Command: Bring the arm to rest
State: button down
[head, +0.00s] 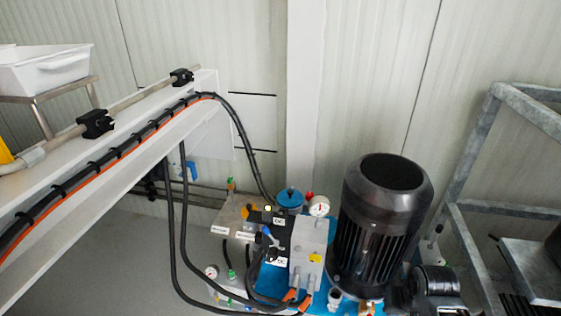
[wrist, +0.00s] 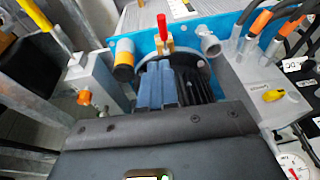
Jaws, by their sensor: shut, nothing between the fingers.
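My gripper (wrist: 167,68) shows only in the wrist view. Its dark body fills the bottom of that view, and its blue-grey fingers are together at the middle with nothing between them. Beyond the fingertips lie the blue base of the pump unit and a red-handled valve (wrist: 163,30). I cannot tell how far the fingers are from these parts. The arm and gripper do not show in the head view.
The head view shows a black motor (head: 385,215), a valve block (head: 308,250), a pressure gauge (head: 319,206) and several hoses. A white beam (head: 120,170) crosses the left. A grey metal frame (head: 463,170) stands at the right. A white tub (head: 45,70) sits upper left.

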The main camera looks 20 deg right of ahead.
jog(key=s+a+r+n+t+h, duration=0.1)
jog(key=s+a+r+n+t, duration=0.3)
jog(key=s+a, duration=0.8)
jog(key=s+a+r+n+t, duration=0.1)
jog(key=s+r, duration=0.3)
jog(key=r, duration=0.4)
jog(key=s+a+r+t+y, duration=0.1)
jog(key=s+a+r+t, duration=0.2)
jog(key=r, duration=0.5)
jog(key=s+a+r+n+t+y, duration=0.1)
jog(key=s+a+r+t, duration=0.1)
jog(key=s+r+t, duration=0.2)
notch_tip(320, 180, up, 4)
jog(key=s, duration=0.2)
jog(key=shift+s+a+n+p, duration=0.3)
jog(key=shift+s+p, duration=0.05)
